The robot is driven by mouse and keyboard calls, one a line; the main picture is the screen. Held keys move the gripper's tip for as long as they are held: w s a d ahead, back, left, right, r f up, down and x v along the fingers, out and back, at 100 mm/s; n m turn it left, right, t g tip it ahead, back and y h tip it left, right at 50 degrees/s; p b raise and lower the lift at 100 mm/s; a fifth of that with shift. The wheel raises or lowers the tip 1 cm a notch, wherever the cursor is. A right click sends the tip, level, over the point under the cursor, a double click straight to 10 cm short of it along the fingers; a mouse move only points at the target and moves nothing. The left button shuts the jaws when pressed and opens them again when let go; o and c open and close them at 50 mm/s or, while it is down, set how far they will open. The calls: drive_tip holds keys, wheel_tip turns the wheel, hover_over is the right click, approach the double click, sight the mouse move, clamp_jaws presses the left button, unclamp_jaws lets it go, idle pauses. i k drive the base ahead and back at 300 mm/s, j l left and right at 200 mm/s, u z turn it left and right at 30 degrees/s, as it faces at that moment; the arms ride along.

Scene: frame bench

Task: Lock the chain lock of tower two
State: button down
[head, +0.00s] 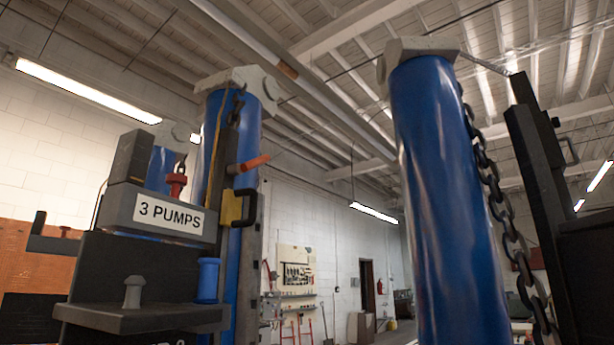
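Two large blue columns with pale block caps rise in the head view: a left one (215,140) and a nearer right one (437,180). A dark chain (497,190) hangs down the right side of the right column. A short dark chain (236,108) hangs near the top of the left column, above an orange-tipped lever (250,163) and a yellow block with a black handle (236,207). I cannot tell which column is tower two, or make out a chain lock. My gripper is not in view.
A grey box labelled "3 PUMPS" (165,212) sits on a dark stand (145,317) with a grey knob and a blue post at left. A dark upright frame (545,190) stands at right. A tool board (295,272) is on the far wall between the columns.

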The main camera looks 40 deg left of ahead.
sight(236, 170)
drive_tip(key=k+j, duration=0.2)
drive_tip(key=j, duration=0.15)
drive_tip(key=k+j, duration=0.15)
drive_tip(key=j, duration=0.2)
drive_tip(key=k+j, duration=0.15)
drive_tip(key=j, duration=0.2)
drive_tip(key=k+j, duration=0.2)
drive_tip(key=j, duration=0.15)
drive_tip(key=k+j, duration=0.15)
drive_tip(key=j, duration=0.2)
